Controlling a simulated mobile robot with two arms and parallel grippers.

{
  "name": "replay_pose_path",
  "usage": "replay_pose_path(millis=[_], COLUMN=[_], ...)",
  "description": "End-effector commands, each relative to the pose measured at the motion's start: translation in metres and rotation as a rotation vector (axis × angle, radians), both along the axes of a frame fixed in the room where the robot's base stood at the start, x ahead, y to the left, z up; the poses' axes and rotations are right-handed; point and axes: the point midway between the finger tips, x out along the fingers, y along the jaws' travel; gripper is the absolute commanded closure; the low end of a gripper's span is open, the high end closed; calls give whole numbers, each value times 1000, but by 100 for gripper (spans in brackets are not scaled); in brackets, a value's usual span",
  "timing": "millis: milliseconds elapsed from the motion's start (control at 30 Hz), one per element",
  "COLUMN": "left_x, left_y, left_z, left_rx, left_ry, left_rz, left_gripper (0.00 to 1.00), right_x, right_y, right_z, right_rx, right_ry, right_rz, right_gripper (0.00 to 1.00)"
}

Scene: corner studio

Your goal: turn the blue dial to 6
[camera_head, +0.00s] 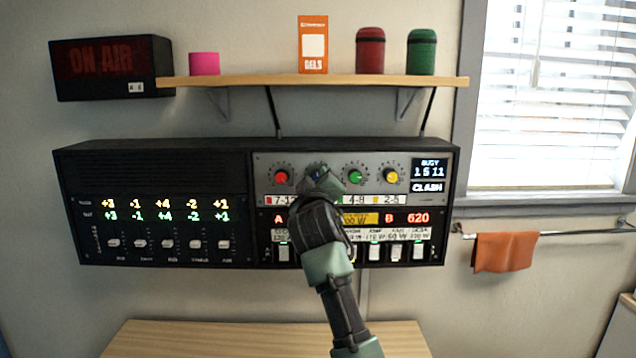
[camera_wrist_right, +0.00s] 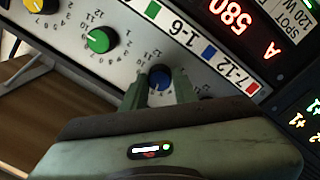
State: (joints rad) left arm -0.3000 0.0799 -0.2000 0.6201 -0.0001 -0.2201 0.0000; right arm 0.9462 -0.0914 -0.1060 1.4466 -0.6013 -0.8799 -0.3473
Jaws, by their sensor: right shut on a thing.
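The blue dial (camera_wrist_right: 160,76) sits on the panel between the red and green dials. In the right wrist view its round cap shows between the two green fingers of my right gripper (camera_wrist_right: 159,92), which is shut on it. Printed numbers ring the dial, but its pointer is too hard to read. In the head view my right gripper (camera_head: 320,182) covers most of the blue dial (camera_head: 316,172). My left gripper is out of view.
Close by are the red dial (camera_head: 281,177), green dial (camera_head: 355,177) and yellow dial (camera_head: 390,176). A label strip (camera_head: 380,200) runs below them. A wooden shelf (camera_head: 250,82) hangs above the panel. A small display (camera_head: 429,175) reads "BUSY", "CLASH".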

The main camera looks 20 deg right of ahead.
Motion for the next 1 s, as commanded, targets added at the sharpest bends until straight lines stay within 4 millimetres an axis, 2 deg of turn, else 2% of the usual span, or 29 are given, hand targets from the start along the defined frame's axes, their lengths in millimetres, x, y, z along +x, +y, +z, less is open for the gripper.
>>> replay_pose_path(millis=[267, 300, 333, 367, 733, 867, 1000], left_x=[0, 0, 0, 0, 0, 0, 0], left_y=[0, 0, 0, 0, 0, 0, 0], left_z=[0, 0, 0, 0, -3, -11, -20], left_rx=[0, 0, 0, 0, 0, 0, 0], left_ry=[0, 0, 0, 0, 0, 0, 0], left_rz=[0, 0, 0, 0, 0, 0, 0], left_gripper=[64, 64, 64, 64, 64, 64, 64], right_x=[0, 0, 0, 0, -4, -20, -43], right_y=[0, 0, 0, 0, 2, 7, 15], right_z=[-3, -3, -3, -3, -2, -5, -7], right_rx=[1, 0, 0, 0, -1, 1, 1], right_ry=[6, 7, 7, 7, 1, 0, 0], right_rz=[-1, -1, -1, -1, 1, 1, 1], right_gripper=[100, 60, 52, 50, 50, 50, 50])
